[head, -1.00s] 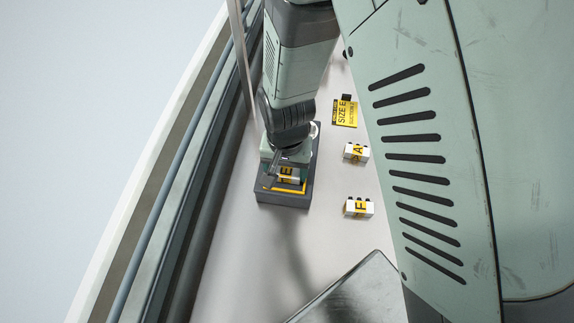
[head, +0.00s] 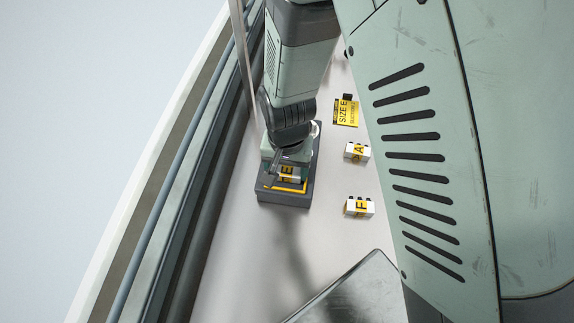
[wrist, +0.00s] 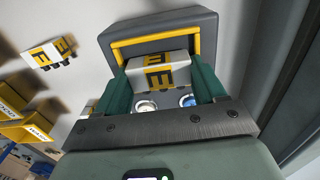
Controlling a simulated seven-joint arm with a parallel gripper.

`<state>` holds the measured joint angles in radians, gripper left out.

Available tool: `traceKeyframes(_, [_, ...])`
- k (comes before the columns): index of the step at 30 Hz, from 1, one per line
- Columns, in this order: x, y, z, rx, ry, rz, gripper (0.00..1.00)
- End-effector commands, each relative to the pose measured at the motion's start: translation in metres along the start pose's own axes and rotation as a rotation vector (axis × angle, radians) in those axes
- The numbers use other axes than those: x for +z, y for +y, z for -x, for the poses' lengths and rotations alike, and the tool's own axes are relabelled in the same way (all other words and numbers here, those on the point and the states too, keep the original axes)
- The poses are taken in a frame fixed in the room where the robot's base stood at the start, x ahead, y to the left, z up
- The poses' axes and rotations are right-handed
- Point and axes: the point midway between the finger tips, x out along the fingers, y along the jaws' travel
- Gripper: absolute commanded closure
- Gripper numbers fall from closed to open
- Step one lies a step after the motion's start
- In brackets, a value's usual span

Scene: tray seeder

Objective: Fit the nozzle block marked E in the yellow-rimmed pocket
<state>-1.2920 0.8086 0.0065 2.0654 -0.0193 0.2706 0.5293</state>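The white nozzle block with a yellow band marked E (wrist: 158,72) is between the green fingers of my gripper (wrist: 160,84), which press on its two ends. It also shows under my gripper in the head view (head: 288,172). The dark grey holder (wrist: 160,32) has the pocket with the yellow rim (wrist: 155,44). The rim shows beyond the block and along its sides, and in the head view (head: 287,189). The block is over or within the rim; how deep it sits cannot be told. The near side of the pocket is hidden by my gripper.
Two other white blocks lie on the pale table to the right, marked A (head: 356,152) and F (head: 359,207). A yellow SIZE E sign (head: 346,112) stands farther back. A dark rail (head: 190,200) runs along the left.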

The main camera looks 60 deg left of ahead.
Motion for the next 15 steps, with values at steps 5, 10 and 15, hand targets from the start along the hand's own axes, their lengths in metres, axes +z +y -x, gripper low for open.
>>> traceKeyframes(5, [-0.003,-0.001,-0.002,-0.005,0.010,0.000,0.06])
traceKeyframes(10, [-0.003,-0.001,0.029,-0.007,0.012,0.000,0.01])
traceKeyframes(15, [-0.002,-0.001,0.067,-0.005,0.009,0.000,0.01])
